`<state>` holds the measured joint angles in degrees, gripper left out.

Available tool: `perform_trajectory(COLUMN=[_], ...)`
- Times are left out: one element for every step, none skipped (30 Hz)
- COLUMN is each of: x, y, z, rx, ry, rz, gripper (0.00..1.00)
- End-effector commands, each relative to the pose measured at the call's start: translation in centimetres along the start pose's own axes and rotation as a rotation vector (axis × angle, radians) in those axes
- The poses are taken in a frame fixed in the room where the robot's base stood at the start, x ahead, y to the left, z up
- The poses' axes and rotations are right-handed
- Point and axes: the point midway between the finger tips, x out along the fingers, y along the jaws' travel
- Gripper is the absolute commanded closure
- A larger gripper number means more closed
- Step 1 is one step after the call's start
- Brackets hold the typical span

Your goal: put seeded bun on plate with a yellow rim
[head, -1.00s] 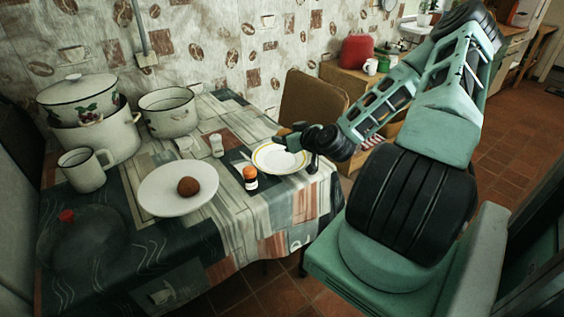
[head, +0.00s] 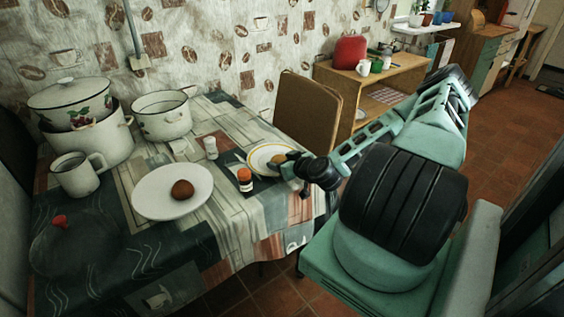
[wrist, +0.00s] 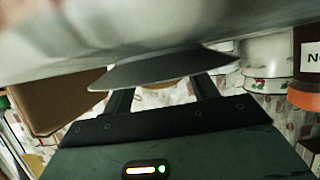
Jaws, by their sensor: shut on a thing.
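The plate with a yellow rim (head: 257,156) lies on the right part of the table. My gripper (head: 284,161) is low at this plate's right side, shut on a small tan thing that looks like the seeded bun (head: 279,158). The bun is over or on the plate; whether it touches cannot be told. In the wrist view only a brown sliver of the bun (wrist: 158,84) shows between my fingers, and a grey flat shape hides the rest. Its seeds are too small to see.
A white plate (head: 150,203) with a brown round thing (head: 182,190) lies to the left. An orange-capped jar (head: 245,180) and a white shaker (head: 211,148) stand near the yellow-rimmed plate. Enamel pots (head: 162,117) and a mug (head: 77,175) stand at the back left. A chair (head: 307,115) is behind.

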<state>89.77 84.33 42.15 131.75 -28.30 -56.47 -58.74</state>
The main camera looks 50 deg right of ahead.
Motion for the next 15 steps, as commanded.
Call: perform_trajectory(x=[0.00,0.00,0.04,0.08,0.13,0.09,0.08,0.08,0.07,0.07,0.07,0.07,0.07,0.07,0.06], y=[-0.01,-0.01,-0.02,-0.03,-0.04,-0.03,-0.03,-0.03,-0.02,-0.02,-0.03,-0.02,-0.03,-0.03,-0.03], z=[-0.02,-0.01,0.07,0.17,0.28,0.20,0.17,0.17,0.17,0.17,0.16,0.16,0.16,0.16,0.15], rx=[0.000,0.000,0.000,-0.001,-0.001,-0.001,-0.001,-0.001,0.000,0.000,0.000,0.000,0.000,0.000,0.000], ry=[0.000,0.000,0.000,0.000,0.000,0.000,0.000,0.000,0.000,0.000,0.000,0.000,0.000,0.000,0.000], rz=[0.000,0.000,0.000,-0.001,-0.001,-0.001,-0.001,-0.001,-0.001,-0.001,-0.001,-0.001,-0.001,-0.001,-0.001], gripper=[0.54,0.54,0.54,0.54,0.54,0.33,0.24,0.19,0.19,0.19,0.19,0.19,0.19,0.19,0.19])
